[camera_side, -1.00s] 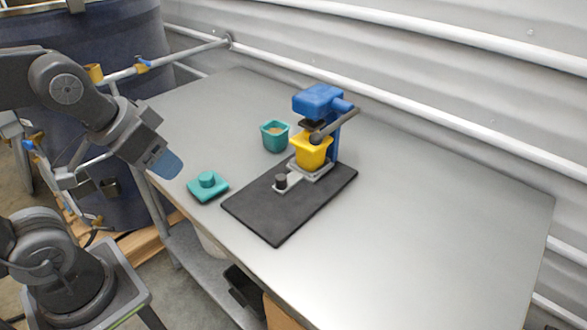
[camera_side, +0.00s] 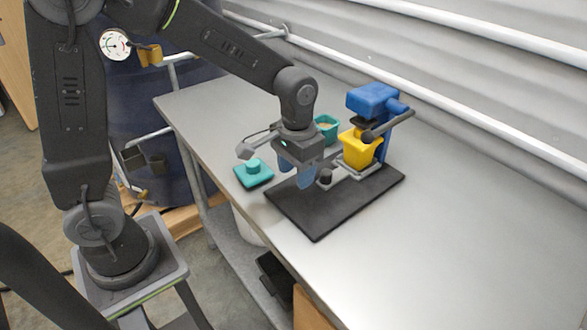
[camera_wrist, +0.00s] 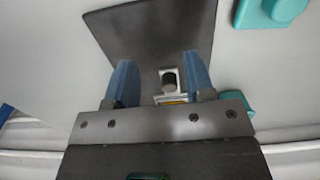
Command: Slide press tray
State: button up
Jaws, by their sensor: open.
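The blue press (camera_side: 374,101) with its dark lever stands at the back of a black base board (camera_side: 318,215). A grey press tray (camera_side: 342,173) with a black knob (camera_side: 325,179) lies on the board, and a yellow pot (camera_side: 358,150) stands on its far part under the press head. My gripper (camera_side: 296,174) points down over the board's left part, beside the knob, open and empty. In the wrist view the knob (camera_wrist: 170,82) shows between my two blue fingers, slightly right of centre. The gripper body hides most of the pot there.
A teal lid-like block (camera_side: 254,173) with a round knob lies left of the board. A teal cup (camera_side: 327,129) stands behind my gripper. The grey table (camera_side: 470,215) is clear on the right. A corrugated wall with white rails runs behind it.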

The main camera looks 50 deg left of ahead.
send_over(326, 172)
jog(key=shift+s, duration=0.1)
jog(key=f, duration=0.3)
jog(key=shift+w+f, duration=0.2)
jog(key=shift+f, duration=0.75)
jog(key=shift+c, duration=0.4)
jog(key=c, duration=0.5)
jog(key=shift+s, duration=0.1)
jog(key=shift+c, duration=0.2)
